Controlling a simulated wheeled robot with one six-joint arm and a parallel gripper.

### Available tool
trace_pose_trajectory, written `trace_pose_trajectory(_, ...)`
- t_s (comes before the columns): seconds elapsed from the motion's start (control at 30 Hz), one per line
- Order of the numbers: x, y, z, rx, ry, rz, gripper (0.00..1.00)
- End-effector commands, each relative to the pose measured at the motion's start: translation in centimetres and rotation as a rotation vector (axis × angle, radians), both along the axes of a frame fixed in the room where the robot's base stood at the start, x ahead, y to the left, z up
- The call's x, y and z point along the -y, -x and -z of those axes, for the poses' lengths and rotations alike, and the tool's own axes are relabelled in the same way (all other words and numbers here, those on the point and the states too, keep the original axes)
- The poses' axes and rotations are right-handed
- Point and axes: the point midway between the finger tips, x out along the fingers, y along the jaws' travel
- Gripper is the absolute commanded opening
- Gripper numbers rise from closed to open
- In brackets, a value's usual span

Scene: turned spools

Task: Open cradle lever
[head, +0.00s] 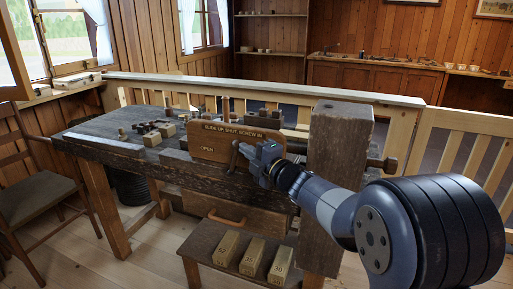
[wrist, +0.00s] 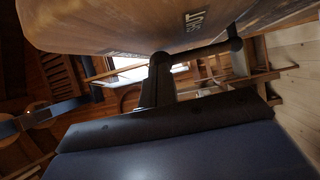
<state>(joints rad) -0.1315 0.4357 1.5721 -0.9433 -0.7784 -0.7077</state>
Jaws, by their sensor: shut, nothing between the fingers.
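A brown wooden board (head: 225,142) stands on the workbench, lettered along its top, with "OPEN" on its lower left. A dark lever (head: 234,157) stands in front of the board, just left of my gripper (head: 259,160). A dark rounded bar, probably the lever (wrist: 208,49), runs beside the tip of my shut gripper (wrist: 160,68). I cannot tell whether they touch. The fingers hold nothing.
The workbench (head: 105,148) carries small wooden blocks (head: 152,140) left of the board. A thick upright post (head: 338,150) stands close behind my arm on the right. Below are a drawer and a low shelf with several numbered blocks (head: 226,248). A chair (head: 35,190) stands at left.

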Motion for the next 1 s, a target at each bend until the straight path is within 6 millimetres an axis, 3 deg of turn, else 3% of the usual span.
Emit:
trace_pose_trajectory(0.03,-0.4,-0.1,-1.1,-0.011,0.026,-0.001,0.0)
trace_pose_trajectory(0.2,-1.3,-0.4,-1.6,-0.044,0.119,-0.002,0.0)
trace_pose_trajectory(1.0,-5.8,-2.0,-2.7,-0.194,0.53,-0.003,0.0)
